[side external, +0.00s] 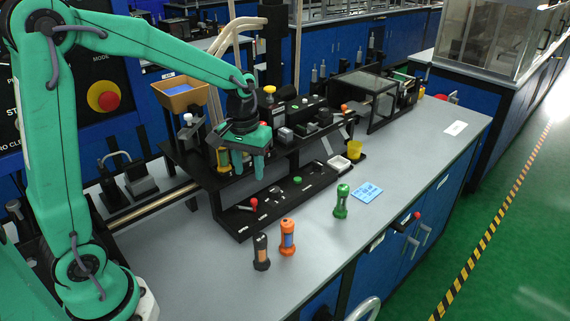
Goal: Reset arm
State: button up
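My green arm reaches from the left over the black machine (282,185) on the grey bench. My gripper (249,173) points down above the machine's front part. Its two green fingers are apart with a gap between them, and I see nothing held there.
A black cylinder (261,251), an orange one (287,237) and a green one (341,201) stand on the bench (420,185) in front. An orange bin (180,95) stands behind.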

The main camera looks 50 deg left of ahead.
jog(key=s+d+r+m+t, duration=0.1)
jog(key=s+r, duration=0.3)
jog(key=s, duration=0.4)
jog(key=s+d+r+m+t, duration=0.2)
jog(key=s+r+m+t, duration=0.1)
jog(key=s, duration=0.5)
notch_tip(320, 180, up, 2)
jog(key=shift+d+m+t, duration=0.2)
jog(key=shift+m+t, duration=0.2)
jog(key=shift+t, duration=0.1)
